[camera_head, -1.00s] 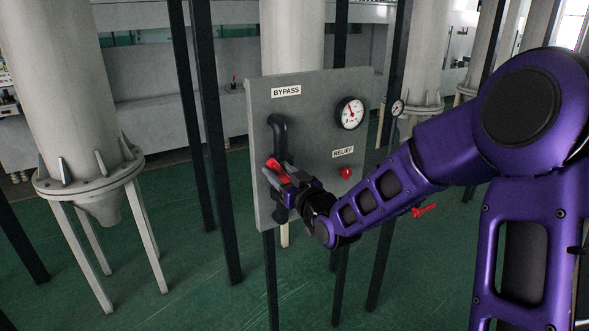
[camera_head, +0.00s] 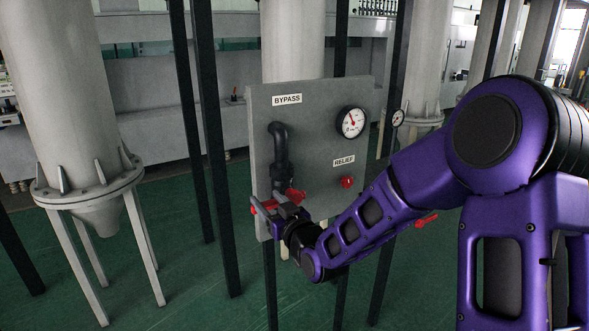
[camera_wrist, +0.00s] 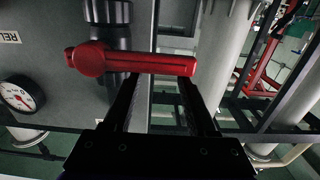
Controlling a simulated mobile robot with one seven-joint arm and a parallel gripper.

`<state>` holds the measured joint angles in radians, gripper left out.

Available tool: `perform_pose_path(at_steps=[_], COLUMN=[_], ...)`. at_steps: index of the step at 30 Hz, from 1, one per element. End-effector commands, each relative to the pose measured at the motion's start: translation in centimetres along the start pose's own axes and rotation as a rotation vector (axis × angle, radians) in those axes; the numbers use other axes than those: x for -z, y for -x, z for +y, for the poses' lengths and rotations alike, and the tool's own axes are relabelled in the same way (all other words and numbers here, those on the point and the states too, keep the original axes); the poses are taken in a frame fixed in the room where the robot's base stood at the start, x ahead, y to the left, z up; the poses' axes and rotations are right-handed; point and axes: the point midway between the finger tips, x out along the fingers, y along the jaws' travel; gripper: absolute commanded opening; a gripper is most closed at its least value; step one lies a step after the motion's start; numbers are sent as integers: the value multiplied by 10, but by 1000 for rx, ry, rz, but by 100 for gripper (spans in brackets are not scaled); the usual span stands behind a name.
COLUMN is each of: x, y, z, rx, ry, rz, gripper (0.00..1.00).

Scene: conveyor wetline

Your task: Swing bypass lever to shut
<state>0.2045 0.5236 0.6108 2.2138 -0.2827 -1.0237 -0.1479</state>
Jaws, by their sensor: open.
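The red bypass lever (camera_head: 294,193) is on the dark bypass pipe (camera_head: 281,150), below the BYPASS label. In the wrist view the lever (camera_wrist: 135,62) lies crosswise to the dark valve pipe (camera_wrist: 108,15), its round hub at left and its handle pointing right. In the head view the handle points left and slightly down, partly hidden by my gripper (camera_head: 276,205). My gripper is open. In the wrist view its two fingers (camera_wrist: 158,82) reach up to the handle, spaced along it; I cannot tell whether they touch it.
The grey panel (camera_head: 325,110) also carries a gauge (camera_head: 351,122) and a red relief knob (camera_head: 347,182) right of the lever. Dark posts (camera_head: 215,150) stand left of the panel. A large pale tank (camera_head: 65,110) stands farther left. Green floor lies open between them.

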Motion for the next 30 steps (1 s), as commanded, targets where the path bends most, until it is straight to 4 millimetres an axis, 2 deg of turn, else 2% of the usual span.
perform_pose_path(at_steps=[11,30], x=[2,2], y=[2,63], z=[0,2], rx=[0,0], ry=[3,4], rz=[4,5], gripper=[59,59])
